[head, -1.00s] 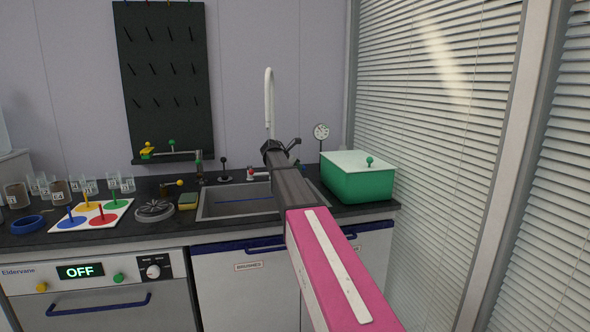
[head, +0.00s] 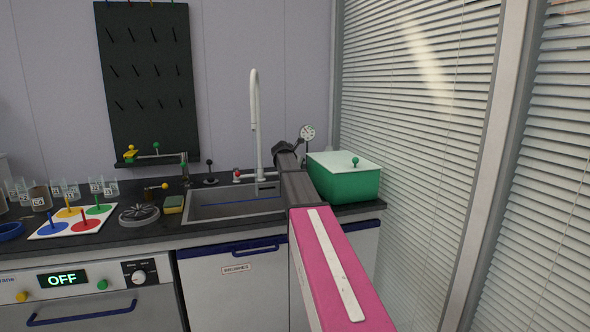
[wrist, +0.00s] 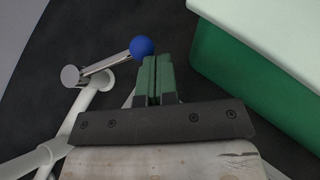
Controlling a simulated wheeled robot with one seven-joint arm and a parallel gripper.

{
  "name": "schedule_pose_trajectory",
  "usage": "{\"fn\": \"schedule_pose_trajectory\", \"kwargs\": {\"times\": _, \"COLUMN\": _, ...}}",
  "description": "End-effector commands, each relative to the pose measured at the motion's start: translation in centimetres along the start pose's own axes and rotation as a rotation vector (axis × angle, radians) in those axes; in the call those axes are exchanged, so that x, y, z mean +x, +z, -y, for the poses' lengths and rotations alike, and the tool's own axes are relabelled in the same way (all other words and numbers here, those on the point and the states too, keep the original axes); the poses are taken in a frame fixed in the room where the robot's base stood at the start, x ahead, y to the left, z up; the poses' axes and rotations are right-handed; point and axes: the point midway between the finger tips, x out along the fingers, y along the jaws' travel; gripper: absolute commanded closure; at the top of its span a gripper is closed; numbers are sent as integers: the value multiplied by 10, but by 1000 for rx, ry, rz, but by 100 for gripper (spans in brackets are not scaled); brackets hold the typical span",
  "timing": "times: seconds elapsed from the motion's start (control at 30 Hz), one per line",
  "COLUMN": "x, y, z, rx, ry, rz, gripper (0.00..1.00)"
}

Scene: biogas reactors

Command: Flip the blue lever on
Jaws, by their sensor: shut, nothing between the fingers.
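The blue lever shows in the wrist view as a metal bar with a blue ball knob (wrist: 142,47) at its end. The bar runs left from the knob to a round pivot on a white pipe (wrist: 85,105). My gripper (wrist: 158,60) has green fingers, pressed together and empty. Its fingertips are just right of the blue knob; I cannot tell whether they touch it. In the head view my arm reaches over the right side of the sink, and its end hides the lever.
A green box (head: 345,185) with a pale lid stands close to the right of my gripper. The white tap (head: 254,110) stands to its left, behind the sink (head: 215,208). A round gauge (head: 308,133) is behind. Window blinds close off the right.

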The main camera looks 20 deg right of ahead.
Motion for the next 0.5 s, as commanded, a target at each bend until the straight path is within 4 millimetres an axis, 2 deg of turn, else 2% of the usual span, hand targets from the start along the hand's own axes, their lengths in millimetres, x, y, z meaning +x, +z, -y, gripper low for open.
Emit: {"fn": "schedule_pose_trajectory", "kwargs": {"times": 0.5, "x": 10, "y": 7, "z": 2, "rx": 0, "ry": -1, "rz": 0, "gripper": 100}}
